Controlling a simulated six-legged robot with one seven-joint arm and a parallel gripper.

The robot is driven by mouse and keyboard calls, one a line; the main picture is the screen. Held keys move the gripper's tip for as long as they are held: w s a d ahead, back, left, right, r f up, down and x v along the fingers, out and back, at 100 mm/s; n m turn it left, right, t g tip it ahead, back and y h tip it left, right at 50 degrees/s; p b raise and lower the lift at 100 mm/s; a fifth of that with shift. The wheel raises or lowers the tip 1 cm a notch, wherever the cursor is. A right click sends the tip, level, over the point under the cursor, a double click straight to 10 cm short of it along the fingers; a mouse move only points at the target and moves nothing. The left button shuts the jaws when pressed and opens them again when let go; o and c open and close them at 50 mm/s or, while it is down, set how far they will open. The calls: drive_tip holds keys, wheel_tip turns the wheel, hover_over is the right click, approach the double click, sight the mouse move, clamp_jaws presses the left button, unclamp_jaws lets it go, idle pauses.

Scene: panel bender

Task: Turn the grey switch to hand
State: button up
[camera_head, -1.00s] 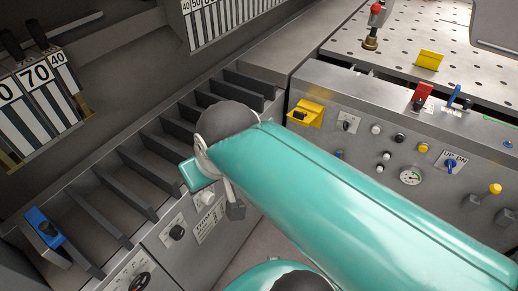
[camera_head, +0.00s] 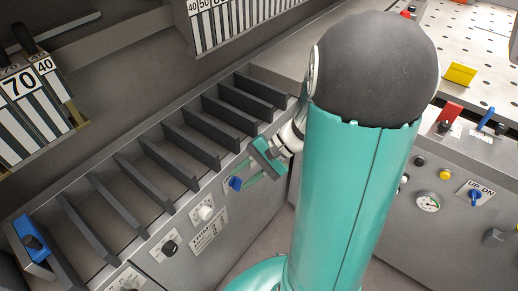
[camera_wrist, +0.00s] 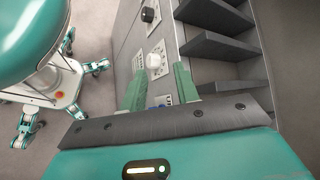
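A light grey-white knob (camera_head: 205,213) sits on a small plate on the sloping front panel in the head view; the wrist view shows it too (camera_wrist: 154,62). Its label and the direction of its pointer are too small to read. My gripper (camera_head: 243,177) is open at the panel, up and right of this knob in the head view. In the wrist view, its two green fingers (camera_wrist: 159,69) are spread and empty, with the light knob just beyond and between the tips. A blue knob (camera_head: 236,183) is close by the fingers, seen partly between them in the wrist view (camera_wrist: 163,100).
A black knob (camera_head: 169,247) is lower left on the same panel. Dark slotted dividers (camera_head: 180,155) run above the panel. A second panel with a gauge (camera_head: 428,202), a blue switch (camera_head: 475,194) and a grey knob (camera_head: 493,237) is at right, partly hidden by my arm.

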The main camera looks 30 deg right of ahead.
drive_tip(key=s+d+f+m+t+h, duration=0.2)
drive_tip(key=d+f+m+t+h, duration=0.2)
drive_tip(key=d+f+m+t, duration=1.4)
drive_tip(key=w+a+r+n+g, duration=0.1)
drive_tip(key=w+a+n+g, duration=0.1)
drive_tip(key=w, duration=1.1)
drive_tip(key=shift+w+a+r+g+h, duration=0.2)
drive_tip(key=shift+a+r+g+h, duration=0.15)
drive_tip(key=shift+g, duration=0.35)
drive_tip(key=shift+f, duration=0.1)
clamp_jaws()
